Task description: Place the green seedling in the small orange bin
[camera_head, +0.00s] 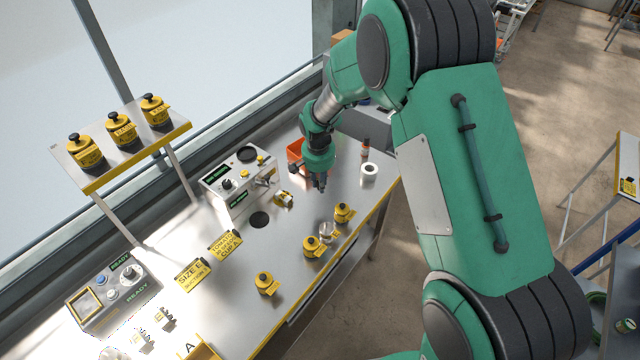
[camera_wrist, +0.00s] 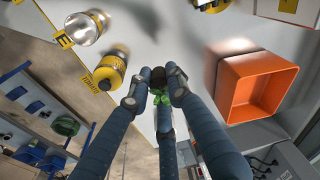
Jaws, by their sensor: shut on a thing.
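In the wrist view, my gripper (camera_wrist: 156,84) is shut on the green seedling (camera_wrist: 163,99). Its green leaves and a dark plug show between the fingers, and the fingers hide the rest. The small orange bin (camera_wrist: 284,72) is a square, open-topped bin to the right of my fingers, apart from them, and its visible inside looks empty. In the head view, my gripper (camera_head: 318,184) points down over the bench, in front and to the right of the orange bin (camera_head: 292,151), which it partly hides. The seedling cannot be made out there.
The metal bench (camera_head: 208,282) holds yellow-and-black canisters (camera_head: 266,284), yellow signs (camera_head: 225,244) and a control box (camera_head: 236,187). A white roll (camera_head: 369,171) stands right of my gripper. A raised shelf (camera_head: 118,157) with more canisters stands at the left.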

